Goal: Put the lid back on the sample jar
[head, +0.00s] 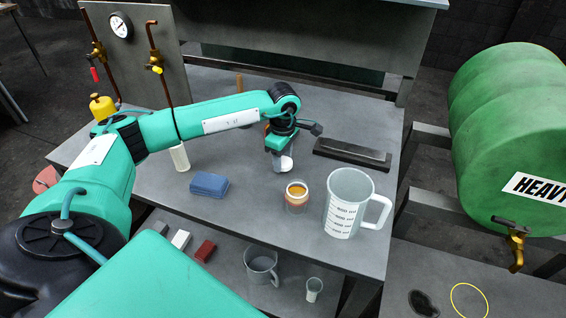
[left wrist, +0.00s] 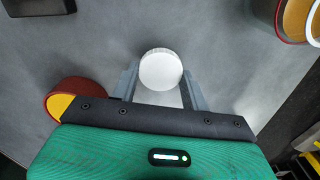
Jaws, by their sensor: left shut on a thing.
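My left gripper (head: 283,167) is shut on a white round lid (left wrist: 161,69) with a ridged edge. The lid sits between the two grey fingers in the left wrist view and shows as a white patch in the head view. I cannot tell whether it touches the table. My right gripper is not in view.
A measuring jug (head: 350,200) stands right of the jar. A blue block (head: 209,185) and a pale bottle (head: 180,158) are left. A dark bar (head: 352,155) lies behind. A red-and-yellow round thing (left wrist: 62,104) is partly hidden behind my gripper in the left wrist view.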

